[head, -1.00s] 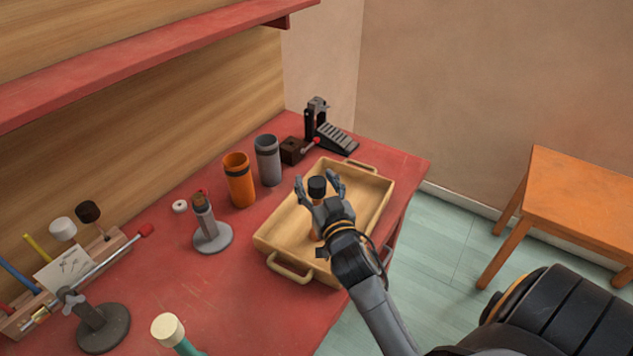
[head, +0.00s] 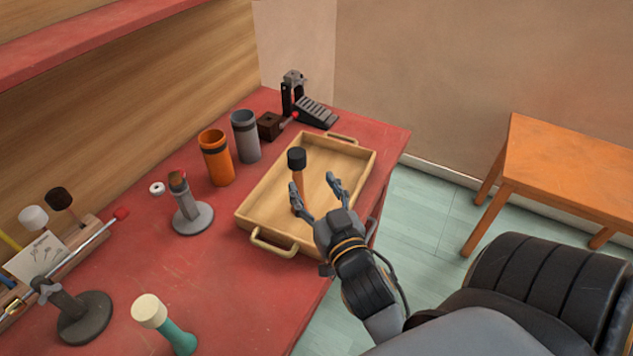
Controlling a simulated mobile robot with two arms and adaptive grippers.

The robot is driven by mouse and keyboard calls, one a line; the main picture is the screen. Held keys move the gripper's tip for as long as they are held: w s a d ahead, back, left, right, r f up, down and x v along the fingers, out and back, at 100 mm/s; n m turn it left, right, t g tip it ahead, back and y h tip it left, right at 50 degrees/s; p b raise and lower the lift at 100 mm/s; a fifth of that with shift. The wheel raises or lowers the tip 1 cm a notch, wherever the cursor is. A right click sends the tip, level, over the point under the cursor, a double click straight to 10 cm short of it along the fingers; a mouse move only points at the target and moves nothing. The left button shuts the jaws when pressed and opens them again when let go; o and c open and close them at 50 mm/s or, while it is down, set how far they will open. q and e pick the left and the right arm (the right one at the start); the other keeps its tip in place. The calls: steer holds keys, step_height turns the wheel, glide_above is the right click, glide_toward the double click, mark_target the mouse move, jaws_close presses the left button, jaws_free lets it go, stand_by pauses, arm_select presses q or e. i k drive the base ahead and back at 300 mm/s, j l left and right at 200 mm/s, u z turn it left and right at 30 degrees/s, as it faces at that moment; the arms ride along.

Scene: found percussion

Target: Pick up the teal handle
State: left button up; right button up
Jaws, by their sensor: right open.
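My right gripper (head: 313,192) is open and empty over the wooden tray (head: 262,206), to the right of and farther back than the teal handle. A mallet with a black head (head: 297,158) and orange-brown handle (head: 298,180) stands in the tray just beyond the fingers. My left gripper is not in view.
A grey-based stand (head: 192,217) and a dark clamp stand (head: 84,318) are left. Bare red bench lies between the tray and teal handle.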

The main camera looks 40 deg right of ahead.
mark_target(184, 344)
steer(key=k+j+u, duration=0.3)
steer(key=k+j, duration=0.15)
steer(key=j, duration=0.15)
steer(key=k+j+u, duration=0.15)
steer(key=j, duration=0.2)
steer(key=k+j+u, duration=0.15)
steer(key=j, duration=0.25)
steer(key=k, duration=0.1)
